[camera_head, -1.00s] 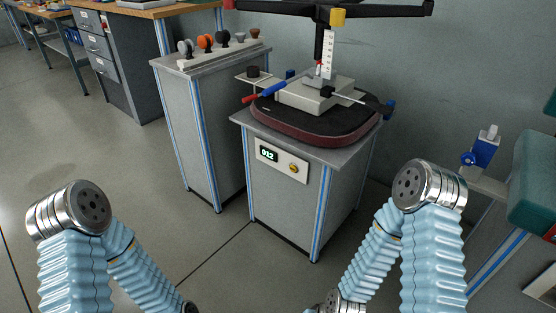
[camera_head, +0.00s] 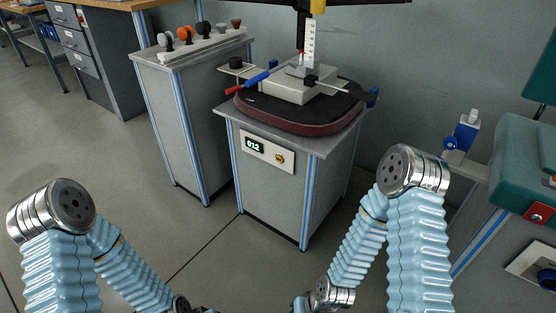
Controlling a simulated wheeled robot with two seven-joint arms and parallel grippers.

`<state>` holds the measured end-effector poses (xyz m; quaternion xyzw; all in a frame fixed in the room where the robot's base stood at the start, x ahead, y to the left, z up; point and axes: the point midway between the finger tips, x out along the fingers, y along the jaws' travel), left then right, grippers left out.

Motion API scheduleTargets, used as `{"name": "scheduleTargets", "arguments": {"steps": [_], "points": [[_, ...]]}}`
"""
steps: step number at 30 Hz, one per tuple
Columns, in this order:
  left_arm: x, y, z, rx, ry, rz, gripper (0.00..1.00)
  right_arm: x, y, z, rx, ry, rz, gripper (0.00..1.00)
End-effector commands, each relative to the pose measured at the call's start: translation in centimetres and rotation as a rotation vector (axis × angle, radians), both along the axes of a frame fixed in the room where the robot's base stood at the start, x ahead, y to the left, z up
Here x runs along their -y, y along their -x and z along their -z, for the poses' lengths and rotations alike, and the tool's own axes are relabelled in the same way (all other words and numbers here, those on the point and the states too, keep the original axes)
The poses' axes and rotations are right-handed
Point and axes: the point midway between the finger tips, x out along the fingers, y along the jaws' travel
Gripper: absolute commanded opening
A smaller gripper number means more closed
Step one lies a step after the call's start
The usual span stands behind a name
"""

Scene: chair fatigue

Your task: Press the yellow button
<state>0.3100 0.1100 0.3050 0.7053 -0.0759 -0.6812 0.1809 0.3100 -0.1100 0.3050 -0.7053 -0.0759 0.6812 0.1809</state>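The yellow button (camera_head: 280,158) is a small round knob on a pale panel (camera_head: 268,153) at the front of a grey cabinet (camera_head: 270,195). A display (camera_head: 255,145) reading 012 sits to its left on the same panel. My two light-blue arms stand in the lower left and lower right, apart from the cabinet. Neither gripper can be made out; the arms' lower ends run to the bottom edge of the picture. Nothing touches the button.
A chair seat (camera_head: 300,112) with a test rig lies on the cabinet. A second cabinet (camera_head: 183,125) with several knobs stands to its left. A green machine (camera_head: 522,165) with a red button (camera_head: 538,213) is at right. Floor before the cabinet is clear.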

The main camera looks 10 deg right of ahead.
Motion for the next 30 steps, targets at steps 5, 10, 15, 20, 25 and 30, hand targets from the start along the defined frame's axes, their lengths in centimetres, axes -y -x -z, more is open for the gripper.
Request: {"name": "scheduleTargets", "arguments": {"steps": [5,10,15,20,25,30], "points": [[0.0,0.0,0.0,0.0,0.0,0.0,0.43,0.0,0.0,0.0,0.0,0.0,0.0,0.18],[0.0,0.0,0.0,0.0,0.0,0.0,0.43,0.0,0.0,0.0,0.0,0.0,0.0,0.0],[0.0,0.0,0.0,0.0,0.0,0.0,0.43,0.0,0.0,0.0,0.0,0.0,0.0,0.0],[0.0,0.0,0.0,0.0,0.0,0.0,0.43,0.0,0.0,0.0,0.0,0.0,0.0,0.0],[0.0,0.0,0.0,0.0,0.0,0.0,0.43,0.0,0.0,0.0,0.0,0.0,0.0,0.0],[0.0,0.0,0.0,0.0,0.0,0.0,0.43,0.0,0.0,0.0,0.0,0.0,0.0,0.0]]}}
